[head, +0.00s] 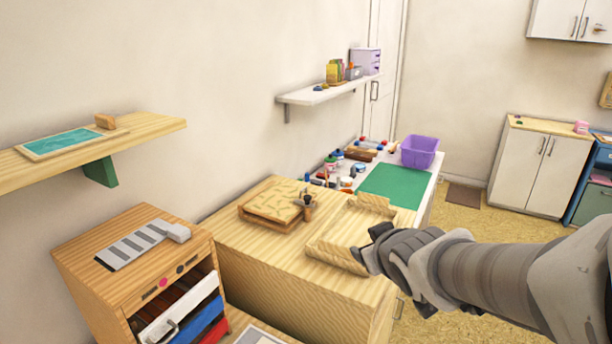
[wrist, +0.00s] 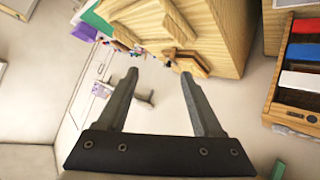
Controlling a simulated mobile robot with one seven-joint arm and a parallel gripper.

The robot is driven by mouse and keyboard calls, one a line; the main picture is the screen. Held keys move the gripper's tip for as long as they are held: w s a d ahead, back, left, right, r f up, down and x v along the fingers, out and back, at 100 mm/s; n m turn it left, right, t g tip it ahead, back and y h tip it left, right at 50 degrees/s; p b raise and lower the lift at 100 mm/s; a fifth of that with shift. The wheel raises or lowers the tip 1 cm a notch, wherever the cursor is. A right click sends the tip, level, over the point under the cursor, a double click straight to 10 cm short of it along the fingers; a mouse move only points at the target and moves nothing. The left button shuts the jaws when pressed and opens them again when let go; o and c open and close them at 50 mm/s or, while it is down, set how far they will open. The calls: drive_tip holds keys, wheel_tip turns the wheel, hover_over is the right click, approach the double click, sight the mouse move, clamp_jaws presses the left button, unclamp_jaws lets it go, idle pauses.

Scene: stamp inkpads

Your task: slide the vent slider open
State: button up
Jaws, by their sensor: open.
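The vent slider seems to be the grey slatted plate (head: 135,247) on top of the wooden cabinet at the left in the head view. A lighter grey block (head: 175,232) sits at its right end. Whether the vent is open or shut I cannot tell. My gripper (head: 368,248) is far to the right of it, over the wooden worktop by a wooden tray. In the wrist view my gripper (wrist: 159,75) has its two fingers spread apart with nothing held. I cannot make out the slatted plate in the wrist view.
The wooden cabinet (head: 85,260) has an open front with coloured folders or drawers. A wooden shelf (head: 165,124) juts from the wall above it. A purple bin (head: 419,151) stands farther back.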

drive_tip(key=w+a+f+n+y, duration=0.25)
drive_tip(key=a+n+y, duration=0.35)
drive_tip(key=a, duration=0.7)
drive_tip(key=n+g+y, duration=0.1)
drive_tip(key=g+y, duration=0.2)
drive_tip(key=y, duration=0.6)
approach(186, 235)
drive_tip(key=b+x, duration=0.1)
drive_tip(key=x, duration=1.1)
clamp_jaws()
